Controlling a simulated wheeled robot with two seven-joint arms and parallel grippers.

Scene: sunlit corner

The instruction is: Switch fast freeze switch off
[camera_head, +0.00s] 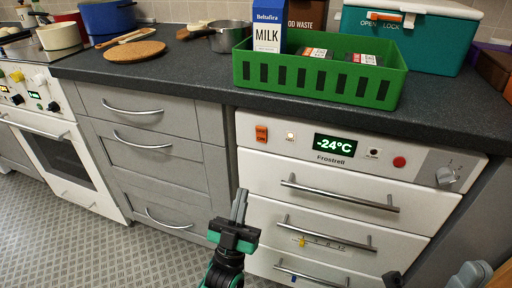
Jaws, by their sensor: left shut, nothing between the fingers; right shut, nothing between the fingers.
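The white freezer (300,177) stands in the counter front. At the left end of its control panel is an orange rocker switch (261,134), beside a small pale lamp (290,137); I cannot tell which way the switch is tipped. The display (335,145) reads -24°C. A round red button (399,162) and a knob (447,176) are further right. My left gripper (240,204) is shut and empty, pointing up below and left of the switch, apart from it in the picture. My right gripper (469,274) shows only partly at the bottom right, shut, away from the panel.
Freezer drawer handles (338,197) stick out below the panel. A green basket (310,79) with a milk carton (268,30) stands on the dark counter above. Grey drawers (150,153) and a white oven (60,160) are to the left. The tiled floor at lower left is clear.

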